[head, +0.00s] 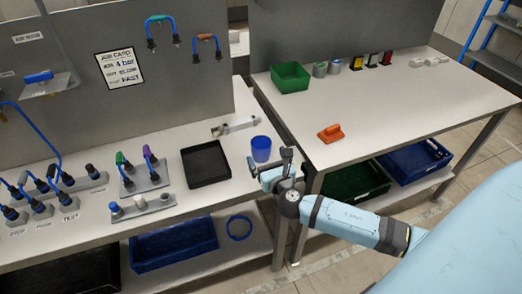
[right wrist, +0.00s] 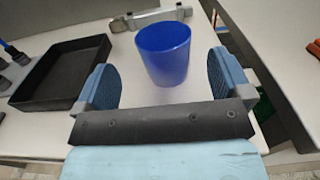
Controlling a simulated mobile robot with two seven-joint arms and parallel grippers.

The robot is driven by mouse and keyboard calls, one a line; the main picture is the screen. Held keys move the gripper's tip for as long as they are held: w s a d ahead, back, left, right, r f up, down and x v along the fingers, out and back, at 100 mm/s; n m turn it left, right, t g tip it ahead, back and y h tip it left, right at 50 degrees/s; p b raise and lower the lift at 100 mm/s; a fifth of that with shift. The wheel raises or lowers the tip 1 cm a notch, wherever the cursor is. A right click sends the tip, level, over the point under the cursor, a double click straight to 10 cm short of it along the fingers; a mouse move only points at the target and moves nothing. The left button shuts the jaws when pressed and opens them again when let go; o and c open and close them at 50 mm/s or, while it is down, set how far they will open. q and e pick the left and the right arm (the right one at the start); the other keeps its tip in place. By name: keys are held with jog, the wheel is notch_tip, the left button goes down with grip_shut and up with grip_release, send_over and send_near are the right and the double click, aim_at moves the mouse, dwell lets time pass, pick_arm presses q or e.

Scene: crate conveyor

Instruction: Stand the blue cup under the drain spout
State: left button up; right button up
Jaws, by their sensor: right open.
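The blue cup (head: 261,147) stands upright near the right edge of the left bench. It also shows in the right wrist view (right wrist: 163,55), ahead of and between the open fingers, with a gap on each side. My right gripper (head: 269,163) is open and empty, close to the cup on its near side. A grey metal fitting (head: 236,126) lies behind the cup, and shows at the top of the right wrist view (right wrist: 150,19); it may be the drain spout, but I cannot tell for sure. My left gripper is not in view.
A black tray (head: 206,163) sits left of the cup. Fittings on blocks (head: 142,172) stand farther left. A second bench holds a green bin (head: 290,77) and an orange tool (head: 330,133), across a narrow gap. Blue crates (head: 174,244) are on the lower shelves.

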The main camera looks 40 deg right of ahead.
aim_at(265, 150)
jog(key=x, duration=0.5)
jog(key=shift+w+d+r, duration=0.1)
jog(key=shift+d+r, duration=0.1)
jog(key=shift+d, duration=0.05)
jog(key=c, duration=1)
jog(key=shift+c, duration=0.2)
